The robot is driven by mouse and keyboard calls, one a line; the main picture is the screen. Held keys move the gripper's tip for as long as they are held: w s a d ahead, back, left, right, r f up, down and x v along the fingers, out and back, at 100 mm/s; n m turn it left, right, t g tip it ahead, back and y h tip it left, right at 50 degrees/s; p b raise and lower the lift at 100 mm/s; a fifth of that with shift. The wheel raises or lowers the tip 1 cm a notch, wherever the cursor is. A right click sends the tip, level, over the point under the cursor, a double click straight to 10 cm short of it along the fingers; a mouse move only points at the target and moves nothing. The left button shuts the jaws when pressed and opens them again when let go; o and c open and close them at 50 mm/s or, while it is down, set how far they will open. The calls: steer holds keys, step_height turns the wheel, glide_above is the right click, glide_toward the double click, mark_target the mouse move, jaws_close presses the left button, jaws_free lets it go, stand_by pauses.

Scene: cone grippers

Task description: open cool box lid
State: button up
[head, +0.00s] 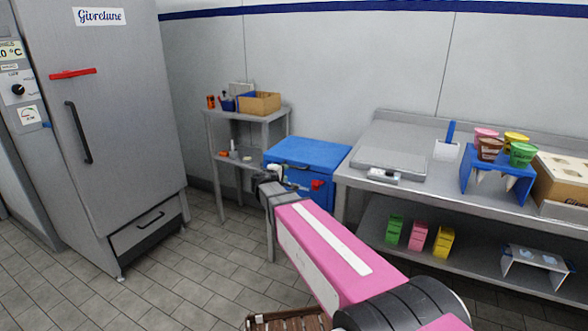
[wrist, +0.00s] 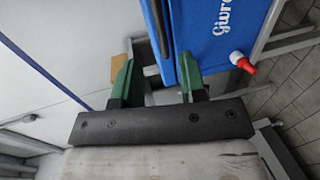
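My gripper (head: 268,177) is at the box's front left, near the lid's edge. In the wrist view, my gripper (wrist: 156,68) has its green fingers apart, with part of the blue lid edge and a pale piece seen between them. I cannot tell whether a finger touches the box.
The steel counter (head: 350,178) stands close at the box's right, with a scale (head: 390,164) on top. A small grey shelf (head: 244,116) with a cardboard box (head: 260,103) stands at its left. A tall steel fridge (head: 105,120) is further left.

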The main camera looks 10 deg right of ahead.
mark_target(293, 167)
steer(key=x, duration=1)
steer(key=shift+w+d, duration=0.15)
steer(key=shift+w, duration=0.15)
jaws_close()
